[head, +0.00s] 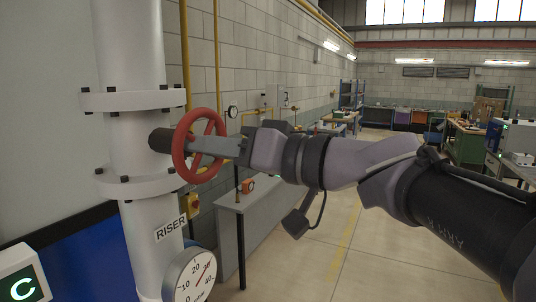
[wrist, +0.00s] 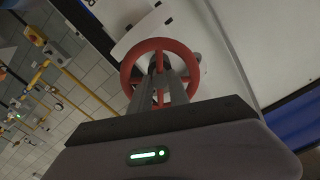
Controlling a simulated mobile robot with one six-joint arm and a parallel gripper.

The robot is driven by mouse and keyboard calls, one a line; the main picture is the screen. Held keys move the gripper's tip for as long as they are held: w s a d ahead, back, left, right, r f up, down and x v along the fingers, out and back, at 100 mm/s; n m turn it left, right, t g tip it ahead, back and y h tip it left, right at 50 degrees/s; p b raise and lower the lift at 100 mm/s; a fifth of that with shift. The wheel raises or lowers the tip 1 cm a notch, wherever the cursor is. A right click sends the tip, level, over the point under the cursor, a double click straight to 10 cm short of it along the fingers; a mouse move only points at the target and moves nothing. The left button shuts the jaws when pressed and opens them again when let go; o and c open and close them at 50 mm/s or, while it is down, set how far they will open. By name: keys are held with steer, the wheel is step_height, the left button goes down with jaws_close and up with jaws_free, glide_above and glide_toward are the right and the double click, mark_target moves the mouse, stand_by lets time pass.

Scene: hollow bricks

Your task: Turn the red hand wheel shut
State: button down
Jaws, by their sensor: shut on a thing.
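The red hand wheel (head: 178,146) sits on a dark stem (head: 159,140) that comes out of the white riser pipe (head: 140,145) in the head view. My gripper (head: 196,144) reaches in from the right, with its fingers at the middle of the wheel. In the wrist view the red wheel (wrist: 127,72) faces me, and my gripper's two fingers (wrist: 160,84) reach into its lower middle, close together. The gripper is shut on the wheel. Exactly which spoke or hub part lies between the fingertips is hidden.
A pressure gauge (head: 190,279) is on the pipe below the wheel, beside the label RISER. A grey bench (head: 262,205) stands along the block wall behind. A box with a green C display (head: 24,287) is at lower left.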

steer(key=m+p, duration=1.6)
steer(key=m, duration=1.9)
steer(key=shift+m, duration=0.4)
steer(key=shift+f+p, duration=0.1)
steer(key=shift+p, duration=0.2)
steer(key=c, duration=1.3)
jaws_free()
steer(key=shift+o, duration=0.2)
